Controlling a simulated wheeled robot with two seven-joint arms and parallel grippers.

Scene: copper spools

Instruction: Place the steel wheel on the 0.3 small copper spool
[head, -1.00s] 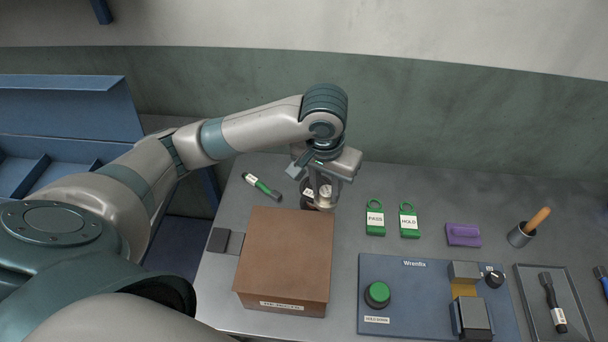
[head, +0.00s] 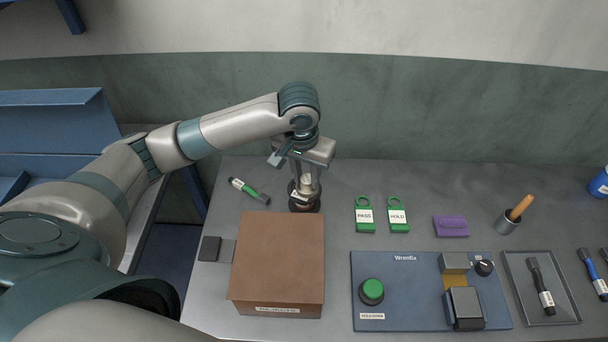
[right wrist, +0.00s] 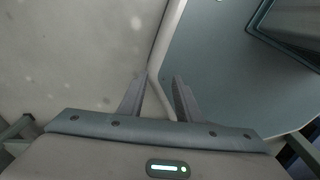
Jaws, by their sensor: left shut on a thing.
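My left gripper (head: 306,188) points down at the back of the bench, behind the brown box. It is shut on a small silvery thing that looks like the steel wheel, mostly hidden between the fingers. A dark, reddish-brown spool (head: 304,207) with a white label stands directly below the fingers. It looks like the small copper spool, but its label is too small to read. I cannot tell whether the wheel touches the spool. My right gripper (right wrist: 160,77) shows in the right wrist view with its fingers apart and nothing between them.
A brown box (head: 280,262) stands just in front of the spool. A green marker (head: 250,191) lies to its left. Green PASS (head: 365,217) and HOLD (head: 398,217) tags, a purple block (head: 451,226) and a blue fixture panel (head: 405,300) are to the right.

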